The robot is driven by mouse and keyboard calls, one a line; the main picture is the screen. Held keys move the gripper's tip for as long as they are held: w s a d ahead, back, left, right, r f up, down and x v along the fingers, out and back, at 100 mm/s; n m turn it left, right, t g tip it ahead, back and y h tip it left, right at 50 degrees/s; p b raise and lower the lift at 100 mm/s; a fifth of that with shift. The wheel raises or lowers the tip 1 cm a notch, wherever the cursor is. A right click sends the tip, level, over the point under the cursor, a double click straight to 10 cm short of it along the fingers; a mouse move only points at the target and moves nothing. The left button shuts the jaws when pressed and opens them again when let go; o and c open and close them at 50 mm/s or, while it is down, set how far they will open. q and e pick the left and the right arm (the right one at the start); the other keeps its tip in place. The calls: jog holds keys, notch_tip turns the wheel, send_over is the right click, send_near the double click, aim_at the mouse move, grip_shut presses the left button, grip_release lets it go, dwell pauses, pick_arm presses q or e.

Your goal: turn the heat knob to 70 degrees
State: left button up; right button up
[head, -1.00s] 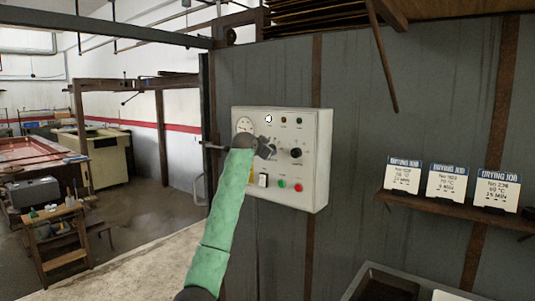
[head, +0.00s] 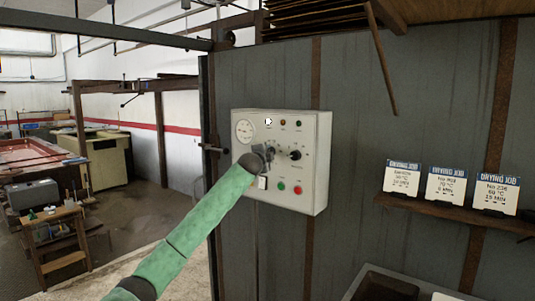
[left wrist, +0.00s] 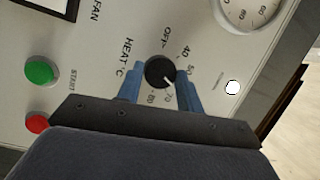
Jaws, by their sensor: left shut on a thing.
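The heat knob (left wrist: 160,72) is a round black dial with a white pointer line. Its scale reads OFF, 40, 50, 70 and 80 around it; the pointer is toward the lower right, close to the 70 and on its 50 side. My left gripper (left wrist: 159,83) is shut on the knob, one blue finger on each side. In the head view my left gripper (head: 266,154) is at the white control panel (head: 315,170) and hides most of the knob. My right gripper is not in view.
A second black knob (head: 295,155) is just right of my gripper. Below are a green button (head: 281,187), a red button (head: 298,190) and a white switch (head: 262,182). A round gauge (head: 244,131) is at upper left. Drying job cards (head: 446,186) stand on a shelf at right.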

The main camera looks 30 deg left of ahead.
pick_arm(q)
jog(key=m, duration=0.2)
jog(key=m+t, duration=0.1)
jog(key=m, duration=0.1)
jog(key=shift+f+m+t+p, duration=0.3)
jog(key=shift+f+m, duration=0.1)
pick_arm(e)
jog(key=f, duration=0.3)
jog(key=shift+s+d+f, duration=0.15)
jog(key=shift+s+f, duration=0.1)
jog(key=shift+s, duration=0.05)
pick_arm(q)
jog(key=shift+d, duration=0.1)
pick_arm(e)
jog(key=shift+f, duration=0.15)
pick_arm(q)
jog(key=o, duration=0.9)
jog(key=shift+o, duration=0.4)
jog(key=shift+r, duration=0.1)
jog(key=b+v, duration=0.2)
jog(key=v, duration=0.5)
jog(key=shift+s+b, duration=0.35)
jog(key=shift+b, duration=0.05)
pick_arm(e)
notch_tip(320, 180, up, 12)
